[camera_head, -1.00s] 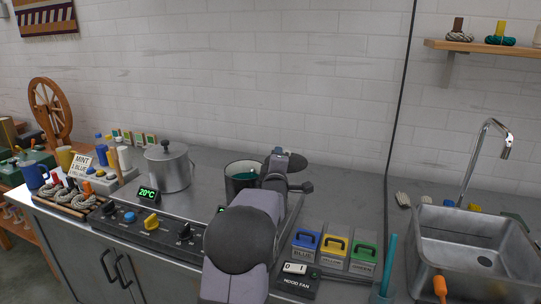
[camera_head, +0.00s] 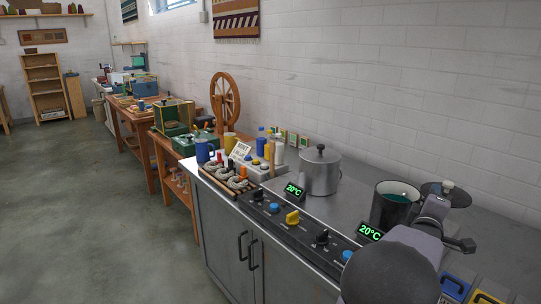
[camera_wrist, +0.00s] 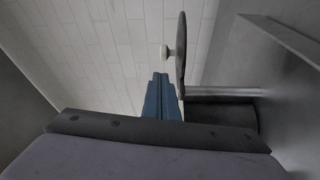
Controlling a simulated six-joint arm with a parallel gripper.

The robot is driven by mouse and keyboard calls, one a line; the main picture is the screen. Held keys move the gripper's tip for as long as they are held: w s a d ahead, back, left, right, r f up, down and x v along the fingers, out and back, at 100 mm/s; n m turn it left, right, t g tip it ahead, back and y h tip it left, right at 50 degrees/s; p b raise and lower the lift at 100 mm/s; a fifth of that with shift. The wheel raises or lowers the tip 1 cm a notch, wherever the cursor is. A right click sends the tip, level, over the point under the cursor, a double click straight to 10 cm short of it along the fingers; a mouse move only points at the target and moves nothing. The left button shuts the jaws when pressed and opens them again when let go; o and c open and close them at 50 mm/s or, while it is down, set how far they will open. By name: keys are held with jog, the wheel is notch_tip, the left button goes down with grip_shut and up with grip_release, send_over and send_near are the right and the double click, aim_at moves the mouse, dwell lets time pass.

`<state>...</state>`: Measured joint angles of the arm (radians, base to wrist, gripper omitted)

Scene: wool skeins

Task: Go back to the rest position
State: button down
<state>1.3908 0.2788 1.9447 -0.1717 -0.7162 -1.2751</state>
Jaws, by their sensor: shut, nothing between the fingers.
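My arm reaches in from the lower right of the head view, over the counter. Its fingers are not clear there; its wrist is beside the open dark pot (camera_head: 376,212), which holds something teal. In the wrist view my gripper (camera_wrist: 160,76) shows as blue fingers, shut together and empty. Just beside them a dark disc-shaped lid (camera_wrist: 181,50) with a pale knob appears edge-on, apart from the fingertips as far as I can tell. The lid (camera_head: 459,196) also shows behind my wrist in the head view. What supports it is unclear.
A lidded steel pot (camera_head: 320,174) stands left of the open pot. A control panel (camera_head: 290,219) with knobs runs along the counter front. Skeins on a tray (camera_head: 228,180) and bottles fill the left end. Coloured-handled boxes (camera_head: 455,288) sit at lower right.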

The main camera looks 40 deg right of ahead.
jog(key=w+a+t+y+b, duration=0.2)
jog(key=w+a+t+b, duration=0.15)
jog(key=w+a, duration=0.55)
jog(key=w+a+t+y+b, duration=0.2)
jog(key=w+a+b, duration=0.3)
jog(key=w, duration=0.7)
jog(key=w+a+f+m+g+y+p, duration=0.1)
jog(key=w+a+f+y+p, duration=0.2)
jog(key=a+f, duration=0.65)
jog(key=w+a+f+g+y+p, duration=0.1)
jog(key=w+a+f+y+p, duration=0.15)
jog(key=a+f+y, duration=0.7)
jog(key=s+a+f+g+p, duration=0.1)
jog(key=s+a+f+g, duration=0.15)
jog(key=a, duration=0.65)
jog(key=s+a+f+g+p, duration=0.1)
jog(key=s+a+f, duration=0.15)
jog(key=a, duration=0.55)
jog(key=s+a+f+g+y+p, duration=0.1)
jog(key=s+a+f+g, duration=0.15)
jog(key=s+a, duration=0.4)
jog(key=s+a+f+g+p, duration=0.25)
jog(key=s+a, duration=0.25)
jog(key=s, duration=0.3)
notch_tip(320, 180, up, 21)
jog(key=w+p, duration=0.1)
jog(key=p, duration=1.8)
jog(key=shift+d+r+m, duration=0.15)
jog(key=shift+m, duration=0.15)
